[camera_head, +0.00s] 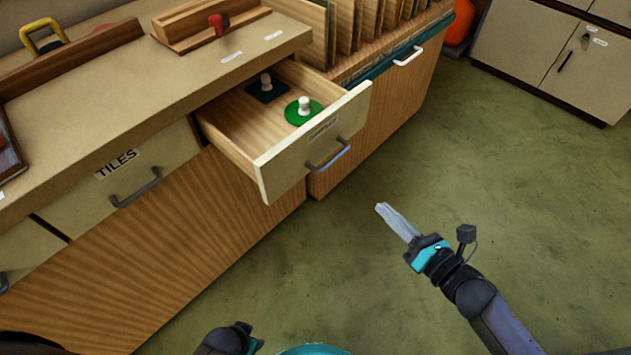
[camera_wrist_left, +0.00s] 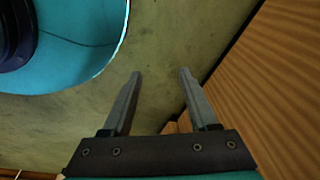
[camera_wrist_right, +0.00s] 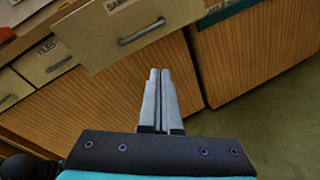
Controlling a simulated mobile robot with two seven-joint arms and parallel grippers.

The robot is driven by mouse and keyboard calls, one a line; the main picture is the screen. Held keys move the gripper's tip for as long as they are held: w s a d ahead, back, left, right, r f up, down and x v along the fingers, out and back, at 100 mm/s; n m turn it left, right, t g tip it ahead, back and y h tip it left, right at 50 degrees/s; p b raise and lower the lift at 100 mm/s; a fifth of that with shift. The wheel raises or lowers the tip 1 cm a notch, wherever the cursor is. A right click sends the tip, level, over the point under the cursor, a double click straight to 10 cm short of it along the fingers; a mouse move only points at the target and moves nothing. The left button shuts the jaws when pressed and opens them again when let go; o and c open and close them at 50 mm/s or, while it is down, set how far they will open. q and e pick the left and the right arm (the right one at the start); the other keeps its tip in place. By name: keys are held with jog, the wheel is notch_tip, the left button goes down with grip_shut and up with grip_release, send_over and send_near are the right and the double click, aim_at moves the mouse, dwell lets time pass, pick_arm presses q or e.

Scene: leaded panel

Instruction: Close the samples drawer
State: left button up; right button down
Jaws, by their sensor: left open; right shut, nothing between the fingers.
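The samples drawer (camera_head: 312,143) stands pulled out of the wooden bench in the head view, with a grey bar handle (camera_head: 328,155) on its pale front.
The shut tiles drawer (camera_head: 120,178) is left of the open one. A rack of upright boards (camera_head: 350,30) stands behind it, above a cabinet with a white handle (camera_head: 408,56). Pale cabinets (camera_head: 545,45) stand at the back right. The green floor (camera_head: 540,170) is clear.

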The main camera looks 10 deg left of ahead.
jog(key=s+a+r+n+g+y+b, duration=0.2)
jog(key=a+r+n+y, duration=0.2)
jog(key=n, duration=0.4)
jog(key=b, duration=0.1)
send_near(303, 161)
jog(key=x, duration=0.5)
jog(key=shift+w+a, duration=0.2)
jog(key=shift+a, duration=0.05)
pick_arm(q)
jog(key=shift+w+d+r, duration=0.25)
jog(key=shift+w+r, duration=0.15)
jog(key=shift+w, duration=0.2)
jog(key=shift+w+d+r, duration=0.3)
jog(key=shift+w+r, duration=0.05)
jog(key=shift+w, duration=0.25)
jog(key=shift+w+d+r, duration=0.25)
jog(key=shift+w+r, duration=0.15)
jog(key=shift+w, duration=0.2)
pick_arm(e)
jog(key=shift+w+a, duration=0.35)
jog(key=shift+a, duration=0.15)
